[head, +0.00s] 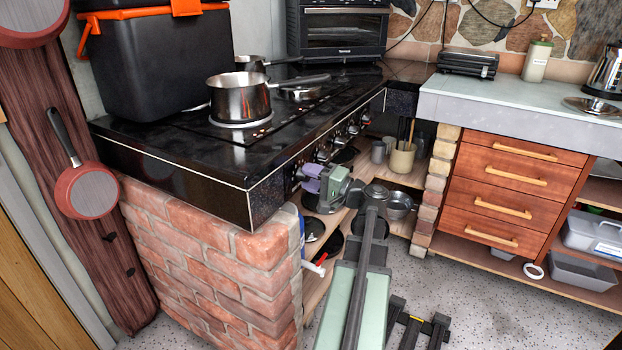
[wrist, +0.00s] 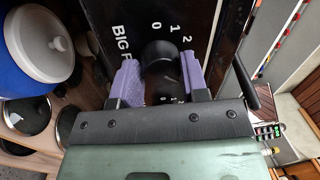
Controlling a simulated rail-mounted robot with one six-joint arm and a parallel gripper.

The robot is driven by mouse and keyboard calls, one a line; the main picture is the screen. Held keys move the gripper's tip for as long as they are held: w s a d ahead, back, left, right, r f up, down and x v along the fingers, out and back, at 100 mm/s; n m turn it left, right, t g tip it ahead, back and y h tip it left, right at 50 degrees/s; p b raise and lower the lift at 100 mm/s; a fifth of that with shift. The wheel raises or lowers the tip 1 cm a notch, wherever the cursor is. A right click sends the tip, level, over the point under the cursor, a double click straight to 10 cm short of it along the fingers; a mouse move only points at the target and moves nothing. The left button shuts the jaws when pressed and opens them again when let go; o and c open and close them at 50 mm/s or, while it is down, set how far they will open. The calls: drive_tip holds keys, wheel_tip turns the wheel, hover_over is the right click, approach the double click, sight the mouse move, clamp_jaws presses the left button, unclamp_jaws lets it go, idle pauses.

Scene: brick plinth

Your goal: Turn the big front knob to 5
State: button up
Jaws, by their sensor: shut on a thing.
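The black front knob (wrist: 160,56) sits between the two purple fingers of my gripper (wrist: 158,75) in the wrist view. The fingers are shut on its sides. The black panel (wrist: 205,14) around it carries white print: a partly hidden label starting "BIG F" and the numbers 0, 1 and 2. More white marks show below the knob, some hidden by my gripper. I cannot tell where the knob points. In the head view my gripper (head: 313,180) is at the near end of the cooker's front row of knobs (head: 338,142), and the gripped knob is hidden.
A saucepan (head: 240,98) stands on the black hob (head: 165,160), its handle pointing right. Pots (head: 397,206) and pans sit on the shelf below the knobs. A brick plinth (head: 225,255) supports the near corner.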

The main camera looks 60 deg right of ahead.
drive_tip(key=shift+m+h, duration=0.3)
drive_tip(key=shift+m, duration=2)
drive_tip(key=o, duration=0.9)
drive_tip(key=shift+s, duration=0.1)
drive_tip(key=s, duration=0.3)
drive_tip(key=s+b, duration=0.1)
drive_tip(key=s, duration=0.3)
drive_tip(key=s+d+f, duration=0.1)
drive_tip(key=s, duration=0.2)
drive_tip(key=shift+s+f, duration=0.1)
drive_tip(key=shift+s, duration=0.15)
